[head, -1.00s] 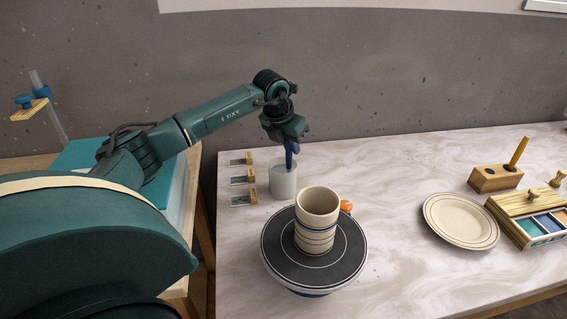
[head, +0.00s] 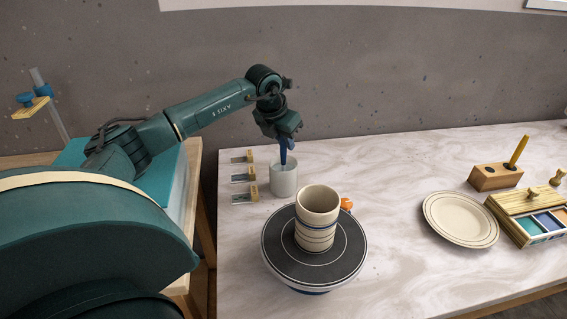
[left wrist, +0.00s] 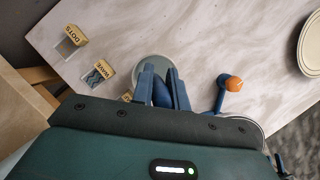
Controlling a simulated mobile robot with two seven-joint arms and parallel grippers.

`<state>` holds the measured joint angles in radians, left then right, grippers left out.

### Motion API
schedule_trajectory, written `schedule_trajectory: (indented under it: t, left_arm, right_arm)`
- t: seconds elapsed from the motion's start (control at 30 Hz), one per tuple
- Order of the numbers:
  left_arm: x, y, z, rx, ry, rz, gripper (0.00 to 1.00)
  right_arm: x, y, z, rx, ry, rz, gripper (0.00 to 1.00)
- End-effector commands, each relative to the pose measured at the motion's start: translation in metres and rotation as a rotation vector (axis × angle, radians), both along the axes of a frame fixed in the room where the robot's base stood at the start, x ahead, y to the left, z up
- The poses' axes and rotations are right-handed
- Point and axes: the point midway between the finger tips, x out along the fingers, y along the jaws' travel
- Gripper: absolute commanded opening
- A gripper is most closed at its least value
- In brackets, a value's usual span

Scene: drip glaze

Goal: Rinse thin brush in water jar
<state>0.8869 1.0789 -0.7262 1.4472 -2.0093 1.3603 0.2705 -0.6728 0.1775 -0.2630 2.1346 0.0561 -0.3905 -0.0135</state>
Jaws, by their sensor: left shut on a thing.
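My left gripper (head: 287,146) is shut on the thin brush (head: 283,159), a narrow blue-looking piece pointing down over the water jar. In the left wrist view, the brush (left wrist: 162,92) shows between the two blue fingers (left wrist: 163,88). The pale grey water jar (head: 284,181) stands on the marble table; its rim also shows in the wrist view (left wrist: 153,59). The brush's lower end is at the jar's mouth; how far it reaches inside, and the water level, I cannot tell. My right gripper is not in view.
A striped cup (head: 317,222) stands on a dark turntable (head: 345,262) close in front of the jar, with an orange knob (head: 346,204) beside it. Small labelled tiles (head: 243,177) lie left of the jar. A plate (head: 460,220), wooden brush block (head: 494,178) and paint box (head: 520,205) stand right.

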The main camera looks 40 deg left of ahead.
Motion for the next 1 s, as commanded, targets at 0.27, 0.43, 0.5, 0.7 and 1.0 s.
schedule_trajectory:
  t: [0.27, 0.43, 0.5, 0.7, 1.0]
  left_arm:
    - [0.000, 0.000, 0.013, 0.000, 0.000, 0.000, 0.00]
    - [0.000, 0.000, 0.030, 0.000, -0.001, 0.000, 0.00]
    - [0.000, 0.000, 0.037, 0.000, -0.001, 0.000, 0.00]
    - [0.000, 0.000, 0.058, 0.000, 0.000, 0.000, 0.00]
    - [0.000, 0.000, 0.080, 0.000, 0.000, 0.000, 0.00]
  right_arm:
    - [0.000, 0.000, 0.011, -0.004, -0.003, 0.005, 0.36]
    - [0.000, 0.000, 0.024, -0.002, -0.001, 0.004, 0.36]
    - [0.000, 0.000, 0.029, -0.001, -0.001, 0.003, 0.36]
    - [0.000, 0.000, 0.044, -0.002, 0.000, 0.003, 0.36]
    - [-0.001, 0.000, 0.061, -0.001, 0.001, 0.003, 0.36]
